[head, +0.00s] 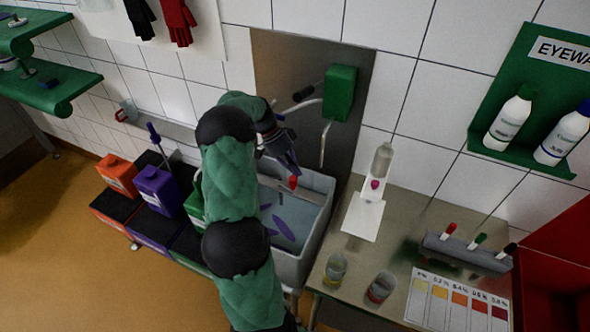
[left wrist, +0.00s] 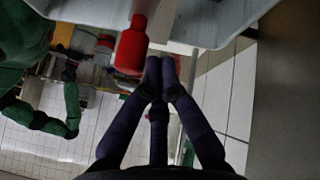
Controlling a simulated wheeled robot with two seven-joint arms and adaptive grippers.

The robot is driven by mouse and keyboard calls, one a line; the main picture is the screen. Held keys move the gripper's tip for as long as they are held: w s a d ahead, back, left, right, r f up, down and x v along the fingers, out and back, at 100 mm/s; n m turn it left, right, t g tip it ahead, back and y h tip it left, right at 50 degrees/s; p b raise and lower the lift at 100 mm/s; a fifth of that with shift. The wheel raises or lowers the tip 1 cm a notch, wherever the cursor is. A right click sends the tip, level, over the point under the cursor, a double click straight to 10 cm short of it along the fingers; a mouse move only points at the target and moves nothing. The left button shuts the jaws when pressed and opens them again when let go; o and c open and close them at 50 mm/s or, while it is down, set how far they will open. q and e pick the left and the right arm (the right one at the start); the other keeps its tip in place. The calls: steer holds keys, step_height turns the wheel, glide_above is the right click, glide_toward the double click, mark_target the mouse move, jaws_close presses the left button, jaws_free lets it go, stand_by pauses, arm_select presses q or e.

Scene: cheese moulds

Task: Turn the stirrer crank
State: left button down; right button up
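A green box (head: 340,92) is fixed to the metal wall panel above the basin. A pale bent rod with a black grip (head: 303,94) reaches left from it, and a thin bent rod hangs below; I cannot tell which part is the stirrer crank. My left gripper (head: 289,164) is over the back left of the grey basin, below and left of the box, apart from the black grip. In the left wrist view its dark fingers (left wrist: 160,68) come together at the tips with nothing visible between them. A red bottle-shaped piece (left wrist: 131,45) is beside the tips. My right gripper is not seen.
The grey basin (head: 325,183) holds purple, leaf-like shapes. Orange (head: 117,175) and purple (head: 158,190) canisters stand left of my arm. Right of the basin, a counter (head: 315,269) carries a white stand (head: 364,218), two cups and a colour chart (head: 459,302).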

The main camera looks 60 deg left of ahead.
mark_target(291, 177)
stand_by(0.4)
arm_select(q)
steer(key=s+r+n+y+p, duration=0.1)
steer(key=r+n+y+p, duration=0.1)
steer(key=r, duration=0.1)
steer(key=s+d+r+n+y+p, duration=0.1)
steer(key=r+n+y+p, duration=0.1)
steer(key=r+y, duration=0.1)
steer(key=r+n+t+y+p, duration=0.1)
steer(key=r+n+y+p, duration=0.1)
steer(key=r+p, duration=0.1)
steer(key=shift+s+d+r, duration=0.3)
steer(key=shift+s+d, duration=0.1)
steer(key=x, duration=1)
steer(key=shift+w+a+b, duration=0.15)
steer(key=shift+a+b, duration=0.15)
